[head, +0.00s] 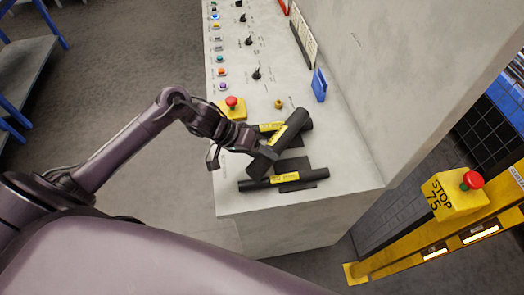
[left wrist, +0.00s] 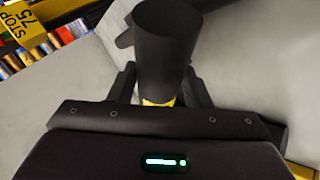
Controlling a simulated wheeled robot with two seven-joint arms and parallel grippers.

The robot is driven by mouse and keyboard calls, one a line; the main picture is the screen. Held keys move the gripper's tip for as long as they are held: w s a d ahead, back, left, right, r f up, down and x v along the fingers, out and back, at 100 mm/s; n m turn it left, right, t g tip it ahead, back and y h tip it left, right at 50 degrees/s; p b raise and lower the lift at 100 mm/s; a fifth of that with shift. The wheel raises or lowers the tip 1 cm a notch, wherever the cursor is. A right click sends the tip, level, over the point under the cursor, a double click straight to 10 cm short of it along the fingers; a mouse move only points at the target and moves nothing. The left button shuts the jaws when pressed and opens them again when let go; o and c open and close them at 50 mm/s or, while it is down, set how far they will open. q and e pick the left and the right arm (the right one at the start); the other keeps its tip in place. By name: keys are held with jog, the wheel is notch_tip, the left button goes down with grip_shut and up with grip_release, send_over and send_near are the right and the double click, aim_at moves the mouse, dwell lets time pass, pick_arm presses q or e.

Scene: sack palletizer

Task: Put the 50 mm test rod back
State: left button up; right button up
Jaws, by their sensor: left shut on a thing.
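My left gripper (head: 266,153) is shut on a thick black rod with a yellow label (head: 288,130), at the near end of the control desk. The rod is tilted, its far end pointing up and right in the head view. In the left wrist view the same rod (left wrist: 168,45) stands between the two fingers, its yellow label partly hidden. A thinner black rod (head: 254,184) lies in front on dark rests (head: 298,187). Another labelled rod (head: 305,125) lies behind, partly covered by the held rod. The label sizes are too small to read. My right gripper is not in view.
A red emergency button on a yellow box (head: 232,104) stands close behind the gripper. A blue holder (head: 319,85) and a tall grey wall (head: 390,80) bound the desk (head: 350,172) on the right. A yellow post with a stop button (head: 472,180) stands right of it.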

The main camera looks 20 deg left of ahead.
pick_arm(q)
jog(key=o, duration=0.8)
jog(key=shift+o, duration=1.3)
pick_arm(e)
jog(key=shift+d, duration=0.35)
pick_arm(q)
jog(key=shift+r, duration=0.55)
jog(key=b+v, duration=0.2)
jog(key=v, duration=1)
jog(key=shift+s, duration=0.1)
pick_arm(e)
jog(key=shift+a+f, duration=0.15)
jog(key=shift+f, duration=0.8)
pick_arm(q)
jog(key=shift+a, duration=0.1)
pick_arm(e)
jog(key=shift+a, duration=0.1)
